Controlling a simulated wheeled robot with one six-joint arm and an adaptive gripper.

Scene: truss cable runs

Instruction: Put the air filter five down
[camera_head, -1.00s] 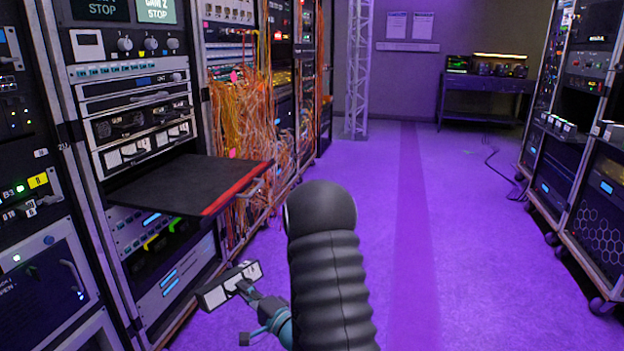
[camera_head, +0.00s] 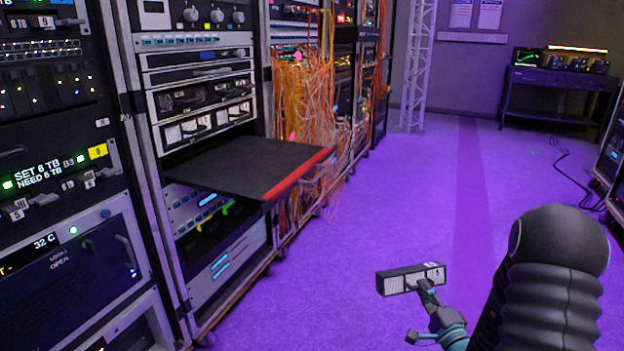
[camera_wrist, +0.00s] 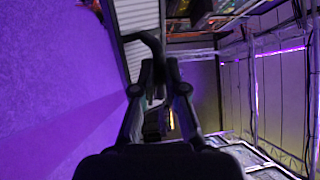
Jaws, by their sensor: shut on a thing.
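Air filter five (camera_head: 411,279) is a small dark box with a pale front and a small mark that looks like a 5. My gripper (camera_head: 428,290) is shut on its dark handle and holds it out in the air over the purple floor, to the right of the racks. In the wrist view, my gripper's fingers (camera_wrist: 159,75) close on the black handle, and the filter's pale ribbed face (camera_wrist: 138,35) shows behind them. The fingers hide part of the handle.
A black pull-out shelf (camera_head: 235,164) with a red front edge juts bare from the left rack. Orange cables (camera_head: 305,110) hang just beyond it. A truss post (camera_head: 416,70) and a dark table (camera_head: 560,88) stand at the back. The aisle floor (camera_head: 410,200) is clear.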

